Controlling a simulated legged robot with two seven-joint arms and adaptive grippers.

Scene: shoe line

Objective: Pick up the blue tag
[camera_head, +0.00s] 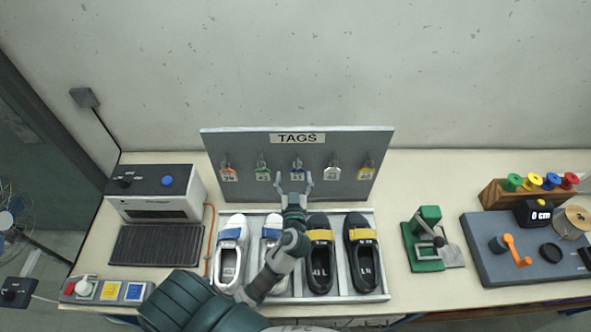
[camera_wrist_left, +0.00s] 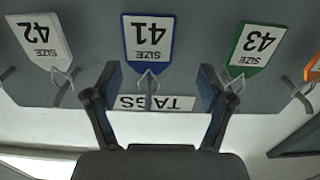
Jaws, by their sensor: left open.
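The blue tag (camera_head: 297,174) hangs on a hook in the middle of the grey TAGS board (camera_head: 240,146). In the left wrist view it reads SIZE 41 upside down (camera_wrist_left: 148,40), with its clip between the fingers. My left gripper (camera_head: 294,181) is open in front of the board, just below the blue tag in the head view. My right gripper is not in view.
A green tag (camera_head: 263,174) and a white tag (camera_head: 332,173) hang on either side, with orange and yellow tags farther out. A tray (camera_head: 381,290) of white and black shoes lies below. A green press (camera_head: 427,240) stands right.

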